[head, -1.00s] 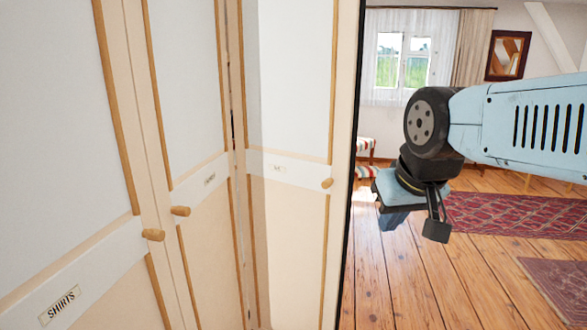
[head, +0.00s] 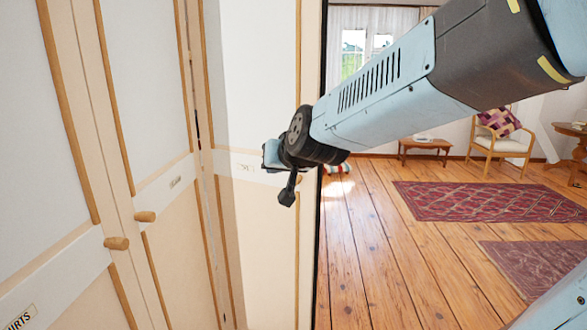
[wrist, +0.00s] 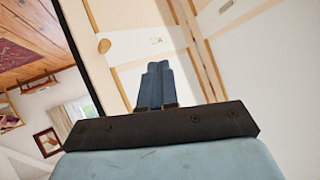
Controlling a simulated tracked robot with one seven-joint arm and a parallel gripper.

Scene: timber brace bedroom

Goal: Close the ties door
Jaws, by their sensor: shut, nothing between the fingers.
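The open door (head: 262,235), cream with wood trim, stands out at an angle from the wardrobe front in the head view. It carries a small label (head: 243,168) too small to read, so I cannot confirm it says ties. Its round wooden knob is mostly hidden behind my gripper there, but the knob (wrist: 104,45) shows in the wrist view, left of the label. My gripper (head: 286,190) overlaps the door near knob height. Its blue fingers (wrist: 156,85) are together and empty, pointing toward the door panels. I cannot tell whether they touch.
Two shut wardrobe doors with knobs (head: 117,243) and (head: 145,216) stand at left; the nearer has a partly cut-off label ending "IRTS" (head: 20,318). Wooden floor (head: 360,255) is open right of the door. A red rug (head: 480,201), chair (head: 503,145) and small table (head: 425,146) are farther back.

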